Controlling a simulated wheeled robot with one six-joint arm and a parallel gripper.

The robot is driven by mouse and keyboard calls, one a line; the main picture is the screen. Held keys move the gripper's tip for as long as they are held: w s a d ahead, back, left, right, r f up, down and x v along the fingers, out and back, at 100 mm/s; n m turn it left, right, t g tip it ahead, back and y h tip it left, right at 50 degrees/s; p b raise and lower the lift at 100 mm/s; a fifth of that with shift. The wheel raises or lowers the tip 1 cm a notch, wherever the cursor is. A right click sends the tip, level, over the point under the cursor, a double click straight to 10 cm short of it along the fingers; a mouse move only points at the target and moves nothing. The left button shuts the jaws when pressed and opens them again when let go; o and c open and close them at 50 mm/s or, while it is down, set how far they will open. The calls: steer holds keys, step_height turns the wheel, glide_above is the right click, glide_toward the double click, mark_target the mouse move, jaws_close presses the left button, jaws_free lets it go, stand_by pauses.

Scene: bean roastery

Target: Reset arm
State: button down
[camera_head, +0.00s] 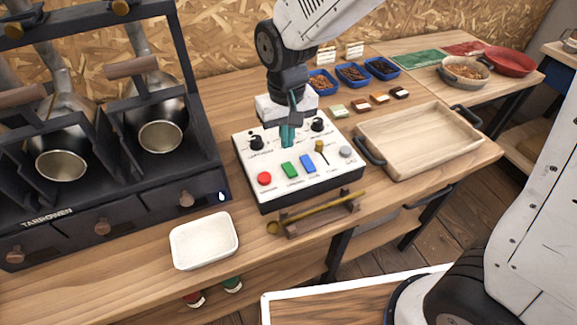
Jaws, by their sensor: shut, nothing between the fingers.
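My gripper (288,140) hangs from my arm and points down over the white control box (300,186). Its teal fingers are shut with nothing between them. The fingertips are just above or at the panel, between the two black knobs; I cannot tell whether they touch it. The left black knob (256,143) and right black knob (317,125) show on either side. A red button (264,179), green button (290,170) and blue button (308,164) line the front, with a brass lever (320,147) and grey button (345,152) to the right.
A dark roaster (110,215) stands left. A white dish (204,241) and a brass scoop on a stand (315,213) lie in front. A wooden tray (420,135) with black handles is right. Blue trays of beans (352,76) sit behind my gripper. Bare wood shows at the table's front left.

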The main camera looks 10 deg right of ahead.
steer(key=shift+r, duration=0.45)
steer(key=s, duration=0.1)
steer(key=s+d, duration=0.1)
steer(key=g, duration=0.1)
steer(key=shift+s+d+f+n+h, duration=0.15)
steer(key=shift+s+d+n+h, duration=0.15)
steer(key=shift+s, duration=0.1)
steer(key=s+d+r+m+t, duration=0.1)
steer(key=s+d+r+m, duration=0.1)
steer(key=s+d+r, duration=0.4)
steer(key=s+d+r+m+t, duration=0.1)
steer(key=s+d+r, duration=0.6)
steer(key=s+d, duration=0.3)
steer(key=shift+s+d+m, duration=0.35)
steer(key=shift+d+m, duration=0.05)
steer(key=shift+d, duration=1.15)
